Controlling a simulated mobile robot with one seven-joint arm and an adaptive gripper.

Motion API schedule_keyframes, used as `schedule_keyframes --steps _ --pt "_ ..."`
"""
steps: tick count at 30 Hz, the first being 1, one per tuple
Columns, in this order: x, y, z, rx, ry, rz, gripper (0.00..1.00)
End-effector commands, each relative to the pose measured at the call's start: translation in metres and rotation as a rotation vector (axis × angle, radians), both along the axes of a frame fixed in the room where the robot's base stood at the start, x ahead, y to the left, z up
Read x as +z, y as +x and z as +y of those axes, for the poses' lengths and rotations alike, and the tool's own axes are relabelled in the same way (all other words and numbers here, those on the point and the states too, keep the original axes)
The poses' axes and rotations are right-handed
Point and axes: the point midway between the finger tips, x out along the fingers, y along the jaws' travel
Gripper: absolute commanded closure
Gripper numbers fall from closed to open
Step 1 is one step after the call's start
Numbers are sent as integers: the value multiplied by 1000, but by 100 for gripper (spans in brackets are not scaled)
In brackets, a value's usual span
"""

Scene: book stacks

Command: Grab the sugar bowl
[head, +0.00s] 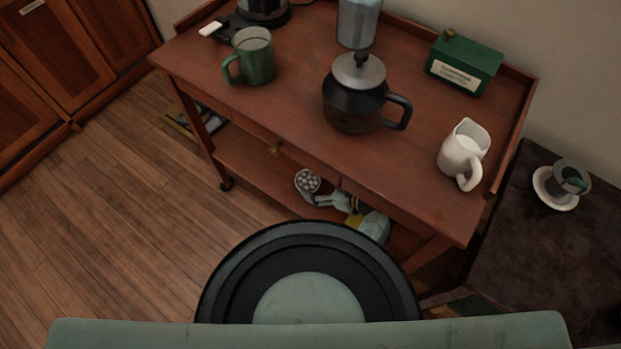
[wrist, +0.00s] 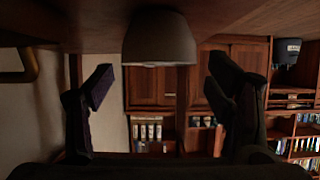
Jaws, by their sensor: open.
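The sugar bowl (head: 307,180), a small round bowl filled with white lumps, stands on the lower shelf of the wooden cart. The wrist view is upside down: there the grey bowl (wrist: 160,38) hangs from the top edge with its rim downward. My gripper (head: 323,199) is low at the cart's front, close to the bowl on its right side. In the wrist view my gripper (wrist: 162,74) is open, one dark finger to each side of the bowl, nothing held. I cannot tell whether the fingertips reach around it.
The cart's top (head: 290,105) overhangs the lower shelf. It carries a green mug (head: 256,62), a coffee pot (head: 352,110), a white pitcher (head: 463,150) and a green box (head: 466,65). A brass knob (head: 276,149) sticks out at the front. Wooden floor (head: 110,190) is clear at left.

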Motion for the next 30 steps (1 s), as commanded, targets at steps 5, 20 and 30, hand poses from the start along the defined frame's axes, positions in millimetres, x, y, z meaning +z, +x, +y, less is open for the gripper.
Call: schedule_keyframes --steps 5,20,30 --pt "-9 12 16 0 1 1 27" --pt "-34 42 57 0 -1 1 27" --pt "-35 43 58 -2 -1 0 32"
